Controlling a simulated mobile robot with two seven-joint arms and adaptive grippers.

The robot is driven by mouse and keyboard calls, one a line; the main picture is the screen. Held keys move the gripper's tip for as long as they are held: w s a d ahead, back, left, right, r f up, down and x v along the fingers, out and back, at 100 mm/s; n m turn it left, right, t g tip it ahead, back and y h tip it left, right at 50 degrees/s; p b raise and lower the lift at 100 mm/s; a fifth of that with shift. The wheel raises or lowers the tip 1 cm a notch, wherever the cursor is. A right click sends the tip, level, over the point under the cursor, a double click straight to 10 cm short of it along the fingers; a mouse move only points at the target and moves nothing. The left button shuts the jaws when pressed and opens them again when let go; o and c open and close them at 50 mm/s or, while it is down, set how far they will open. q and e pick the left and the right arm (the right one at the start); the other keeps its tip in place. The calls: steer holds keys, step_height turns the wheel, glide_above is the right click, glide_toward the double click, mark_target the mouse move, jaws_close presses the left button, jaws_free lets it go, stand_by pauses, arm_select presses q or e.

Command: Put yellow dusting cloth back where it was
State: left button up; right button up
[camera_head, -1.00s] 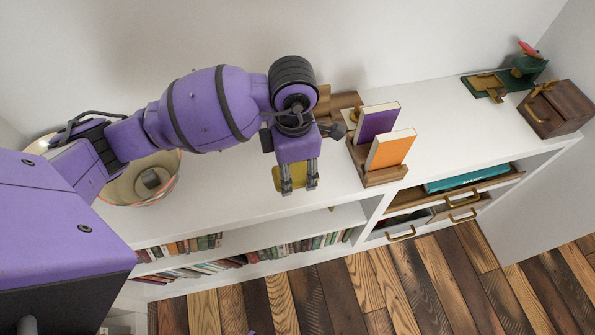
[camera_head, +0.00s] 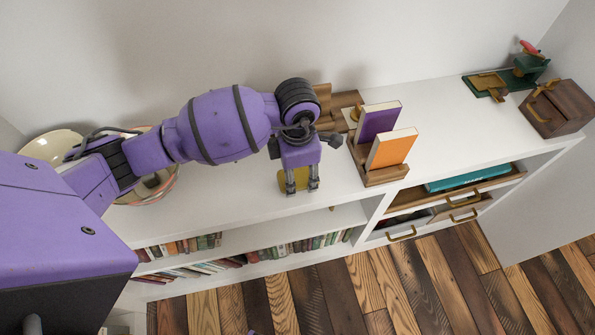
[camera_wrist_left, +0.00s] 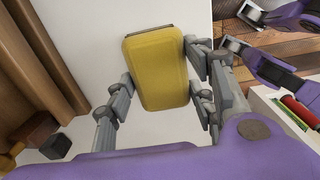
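The yellow dusting cloth (camera_wrist_left: 157,68) is a folded, rounded pad between the fingers of my left gripper (camera_wrist_left: 160,75) in the left wrist view. The fingers press on its two sides, so the gripper is shut on it. In the head view the left gripper (camera_head: 302,186) points down over the white shelf top, left of the book holder, with part of the cloth (camera_head: 299,176) showing between its fingers. Whether the cloth touches the shelf top I cannot tell. My right gripper (camera_wrist_left: 243,30) shows in the left wrist view, over the floor, with its fingertips apart and nothing between them.
A wooden holder (camera_head: 384,177) with a purple book (camera_head: 377,123) and an orange book (camera_head: 391,149) stands right of the left gripper. Bowls (camera_head: 53,147) stand at the left, partly behind my arm. A wooden box (camera_head: 558,108) is far right. The shelf top (camera_head: 440,130) between is clear.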

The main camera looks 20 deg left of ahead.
mark_target(298, 175)
arm_select(q)
steer(key=o, duration=0.5)
steer(key=shift+c, duration=0.2)
step_height(298, 175, up, 12)
steer(key=shift+r+p, duration=0.25)
steer(key=shift+p, duration=0.15)
